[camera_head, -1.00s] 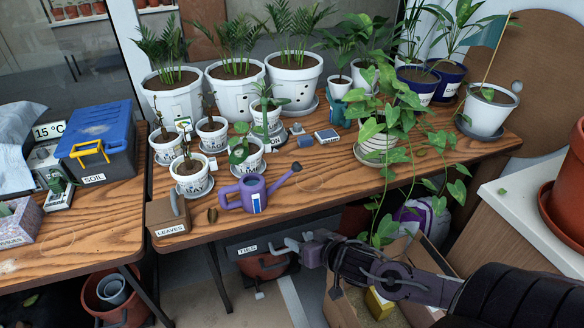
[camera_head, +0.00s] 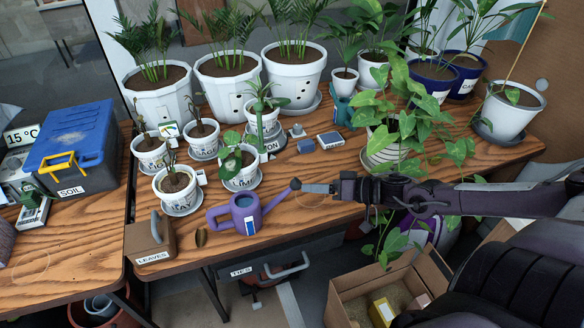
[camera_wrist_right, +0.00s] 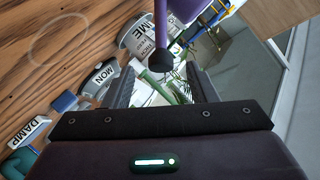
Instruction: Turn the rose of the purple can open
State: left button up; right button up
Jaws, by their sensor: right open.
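The purple watering can (camera_head: 245,216) stands upright near the front edge of the wooden table, its spout rising to the right. Its dark round rose (camera_head: 296,184) is at the spout's tip. My right gripper (camera_head: 308,188) reaches in from the right, its fingertips right beside the rose. In the right wrist view, the rose (camera_wrist_right: 175,62) sits at the far end of the gap between the two open fingers (camera_wrist_right: 162,80); whether they touch it is unclear. The purple spout (camera_wrist_right: 186,15) runs up out of that view. My left gripper is not in view.
Small labelled white pots, such as the one by the can (camera_head: 240,170), stand behind it. A brown LEAVES box (camera_head: 150,238) is at its left. A trailing plant (camera_head: 405,115) hangs behind my right arm. An open cardboard box (camera_head: 385,290) is below the table.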

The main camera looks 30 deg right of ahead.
aim_at(299, 183)
jog(key=b+x, duration=0.4)
jog(key=x, duration=0.1)
jog(key=shift+w+r+b, duration=0.15)
jog(key=shift+w+b, duration=0.1)
jog(key=shift+b, duration=0.1)
jog(key=shift+w+a, duration=0.1)
jog(key=shift+w, duration=0.2)
jog(key=shift+w+a+f+b, duration=0.2)
jog(key=shift+w+a+b, duration=0.1)
jog(key=shift+w+a, duration=0.15)
jog(key=shift+w, duration=0.1)
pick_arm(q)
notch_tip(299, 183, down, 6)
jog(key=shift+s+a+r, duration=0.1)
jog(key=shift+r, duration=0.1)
pick_arm(e)
jog(key=shift+w+a+f, duration=0.1)
jog(key=shift+a+f, duration=0.05)
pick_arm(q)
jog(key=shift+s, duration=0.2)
